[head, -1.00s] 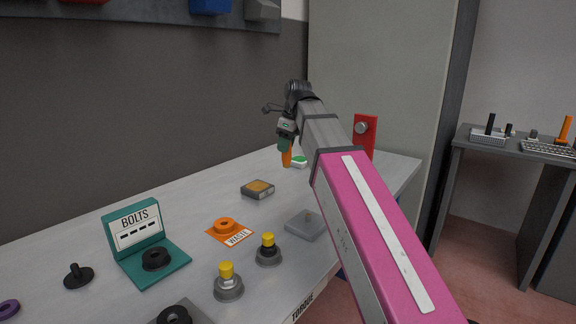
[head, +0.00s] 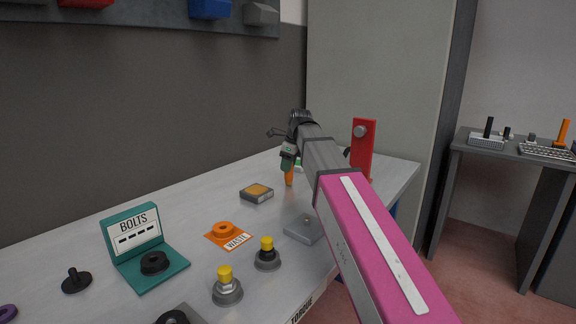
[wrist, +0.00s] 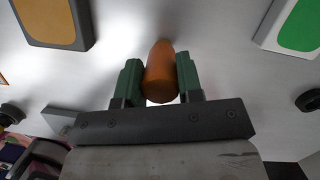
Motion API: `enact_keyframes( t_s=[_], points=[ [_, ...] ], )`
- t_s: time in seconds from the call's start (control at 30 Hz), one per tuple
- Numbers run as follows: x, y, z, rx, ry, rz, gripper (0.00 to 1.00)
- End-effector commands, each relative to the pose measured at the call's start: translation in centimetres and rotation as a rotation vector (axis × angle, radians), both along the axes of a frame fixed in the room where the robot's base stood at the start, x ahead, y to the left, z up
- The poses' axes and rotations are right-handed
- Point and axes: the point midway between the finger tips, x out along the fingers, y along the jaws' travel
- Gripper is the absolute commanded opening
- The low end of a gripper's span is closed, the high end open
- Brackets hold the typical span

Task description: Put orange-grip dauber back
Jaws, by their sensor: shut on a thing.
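My gripper (head: 289,162) is shut on the orange-grip dauber (head: 289,179) over the far part of the bench. In the wrist view the orange grip (wrist: 160,72) sits between the two green fingers. The dauber points down, and whether its lower end touches the bench cannot be told. A grey pad with an amber top (head: 257,192) lies to its left, also at upper left in the wrist view (wrist: 55,20). A white pad with a green top (wrist: 295,25) shows at upper right there and is mostly hidden behind my gripper in the head view.
On the bench (head: 200,205) stand a teal BOLTS holder (head: 133,229), an orange WASTE piece (head: 227,236), two yellow-topped grey pieces (head: 267,254) and a grey block (head: 304,228). A red upright block (head: 362,148) stands right of my arm. Bare bench surrounds the amber pad.

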Motion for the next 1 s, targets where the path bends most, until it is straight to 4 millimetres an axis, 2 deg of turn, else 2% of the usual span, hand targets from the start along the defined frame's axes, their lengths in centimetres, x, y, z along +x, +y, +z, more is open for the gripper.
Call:
enact_keyframes(
  t_s=[0.3, 0.33, 0.4, 0.77, 0.87, 1.0],
  points=[
    [0.0, 0.0, -0.2, 0.0, -0.001, 0.0, 0.0],
    [0.0, 0.0, -0.2, 0.0, -0.001, 0.0, 0.44],
    [0.0, 0.0, -0.2, 0.0, -0.001, 0.0, 0.59],
    [0.0, 0.0, 0.2, 0.0, -0.001, 0.0, 0.59],
    [0.0, -0.2, 1.1, 0.0, -0.002, 0.0, 0.59],
    [-0.1, -0.7, 3.3, 0.0, -0.002, 0.0, 0.59]
  ],
)
